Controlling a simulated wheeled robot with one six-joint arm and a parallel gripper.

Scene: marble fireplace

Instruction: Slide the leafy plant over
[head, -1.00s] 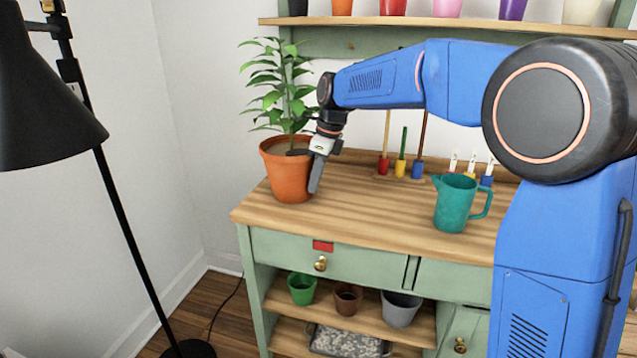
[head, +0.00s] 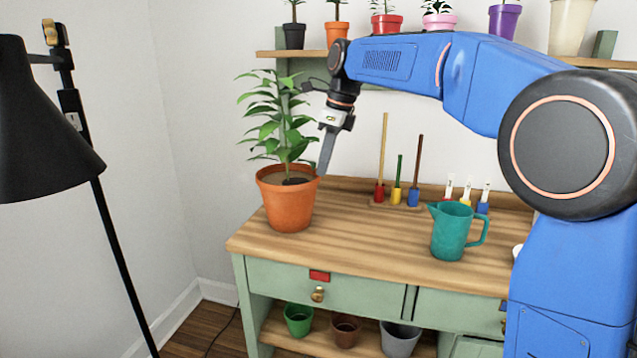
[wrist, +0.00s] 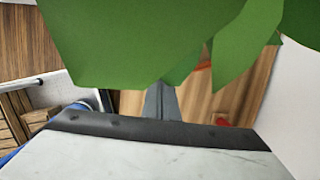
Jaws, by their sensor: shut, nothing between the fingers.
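The leafy plant (head: 283,125) stands upright in a terracotta pot (head: 289,209) at the left end of the wooden bench top. My gripper (head: 323,170) is shut and empty, pointing down at the right side of the pot's rim, beside the leaves. I cannot tell whether its tip touches the rim. In the wrist view, large green leaves (wrist: 150,40) cover much of the picture and hide most of the pot. The shut fingers (wrist: 160,102) show below them, over the wood.
A teal jug (head: 452,232) stands on the bench top (head: 350,238) to the right. Several coloured tools (head: 397,190) stand behind. A black floor lamp (head: 45,130) is at the left. Potted plants line the shelf (head: 380,55) above. The bench top between pot and jug is clear.

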